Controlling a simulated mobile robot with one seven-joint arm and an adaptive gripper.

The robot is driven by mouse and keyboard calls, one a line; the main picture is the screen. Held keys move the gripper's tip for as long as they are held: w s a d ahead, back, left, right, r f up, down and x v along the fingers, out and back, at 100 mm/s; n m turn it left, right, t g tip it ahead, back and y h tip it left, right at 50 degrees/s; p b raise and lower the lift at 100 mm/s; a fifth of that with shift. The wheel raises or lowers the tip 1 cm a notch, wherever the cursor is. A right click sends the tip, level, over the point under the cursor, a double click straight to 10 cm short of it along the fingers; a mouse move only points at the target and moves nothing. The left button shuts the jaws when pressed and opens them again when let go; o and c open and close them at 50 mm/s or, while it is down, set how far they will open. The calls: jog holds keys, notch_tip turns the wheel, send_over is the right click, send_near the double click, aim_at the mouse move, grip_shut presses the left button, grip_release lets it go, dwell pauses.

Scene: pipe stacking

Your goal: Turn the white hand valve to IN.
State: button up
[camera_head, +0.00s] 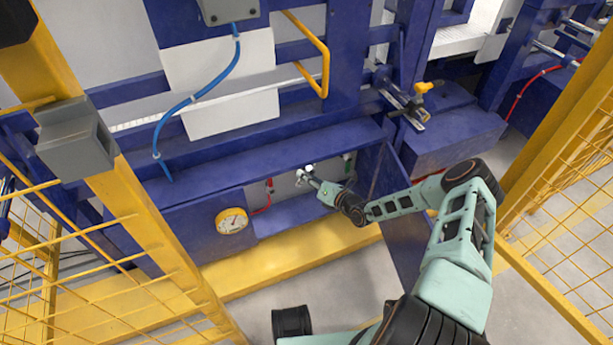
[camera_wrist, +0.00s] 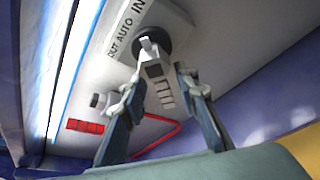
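The white hand valve (camera_wrist: 150,50) sits on a dark round base on a pale panel in the wrist view, beside a label strip (camera_wrist: 126,27) reading OUT, AUTO and IN. I cannot tell which word its handle points to. My gripper (camera_wrist: 159,77) is open, with one finger on each side below the valve and a clear gap between them. I see no clear contact with the handle. In the head view my gripper (camera_head: 305,179) reaches into the recess of the blue machine, and a small white part that looks like the valve (camera_head: 309,168) shows at its tip.
A second knob (camera_wrist: 98,100) and a red label (camera_wrist: 85,126) are left of my fingers. A red hose (camera_wrist: 160,140) runs behind them.

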jog(key=v, duration=1.1)
